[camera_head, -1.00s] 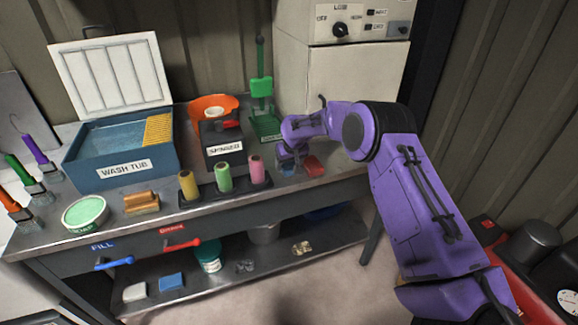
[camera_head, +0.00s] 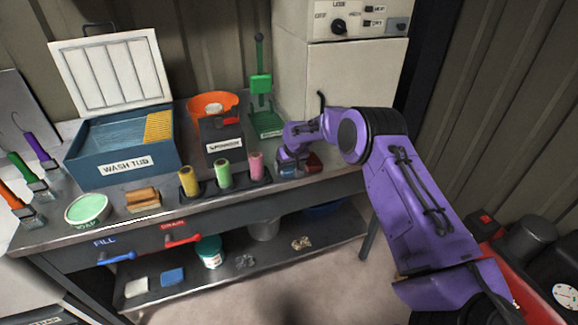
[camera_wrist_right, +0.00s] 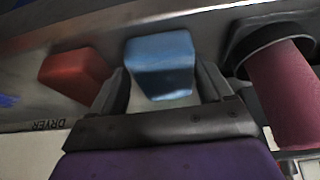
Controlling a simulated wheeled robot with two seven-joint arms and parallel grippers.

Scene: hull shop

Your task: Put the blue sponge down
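The blue sponge (camera_wrist_right: 161,62) is between the two fingertips of my right gripper (camera_wrist_right: 163,82) in the wrist view, and the fingers close up to its sides. In the head view my right gripper (camera_head: 288,158) is low over the right end of the bench, and the blue sponge (camera_head: 290,170) shows below it near the front edge. The sponge is at or just above the bench top; I cannot tell if it touches. A red sponge (camera_head: 313,163) lies beside it, also in the wrist view (camera_wrist_right: 76,72). My left gripper is out of view.
A rack (camera_head: 206,190) with yellow, green and pink rollers stands left of the sponge; the pink one (camera_wrist_right: 285,95) is close by in the wrist view. The spinner (camera_head: 222,145), green stand (camera_head: 262,85) and blue wash tub (camera_head: 125,165) are behind and left. A lower shelf holds several items.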

